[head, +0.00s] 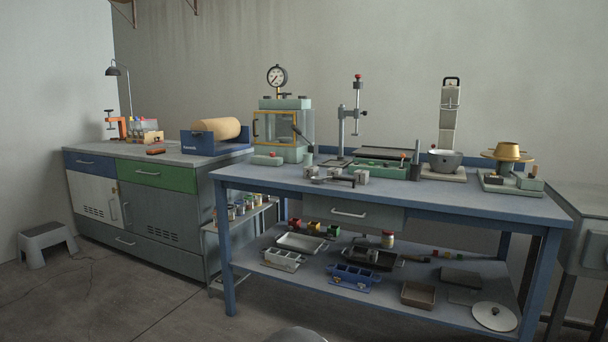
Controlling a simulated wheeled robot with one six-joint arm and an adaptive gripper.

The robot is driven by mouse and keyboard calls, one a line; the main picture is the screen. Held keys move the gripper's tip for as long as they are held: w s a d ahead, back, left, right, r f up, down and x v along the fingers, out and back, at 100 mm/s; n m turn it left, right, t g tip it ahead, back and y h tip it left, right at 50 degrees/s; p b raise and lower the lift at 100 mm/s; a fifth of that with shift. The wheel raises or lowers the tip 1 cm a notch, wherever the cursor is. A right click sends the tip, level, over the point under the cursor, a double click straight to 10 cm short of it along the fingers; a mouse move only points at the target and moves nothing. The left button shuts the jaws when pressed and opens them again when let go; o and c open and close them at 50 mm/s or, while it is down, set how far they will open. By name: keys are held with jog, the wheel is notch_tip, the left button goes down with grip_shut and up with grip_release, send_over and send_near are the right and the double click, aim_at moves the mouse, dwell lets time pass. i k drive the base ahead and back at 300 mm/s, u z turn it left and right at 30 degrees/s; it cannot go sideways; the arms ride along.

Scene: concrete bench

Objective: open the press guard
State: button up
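The press (290,103) stands on the left part of the blue bench, with a pale green body and a round dial gauge (277,77) on top. Its guard (274,127) is a clear panel in a yellow frame on the front. The guard looks shut, lying against the press front. A small dark handle shows at the frame's left side. A dark lever (302,136) slants down at the press's right front. My gripper is not in view.
The blue bench (400,200) also holds a small green-grey block (267,160) before the press, a column stand (342,130), a green tray (380,166) and a grey bowl (445,160). A cabinet with a tan roll (218,129) stands left. The floor in front looks clear.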

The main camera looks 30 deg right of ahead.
aim_at(294, 113)
jog(key=z, duration=0.15)
jog(key=i, duration=0.75)
jog(key=z, duration=0.9)
jog(key=i, duration=0.55)
jog(key=z, duration=0.4)
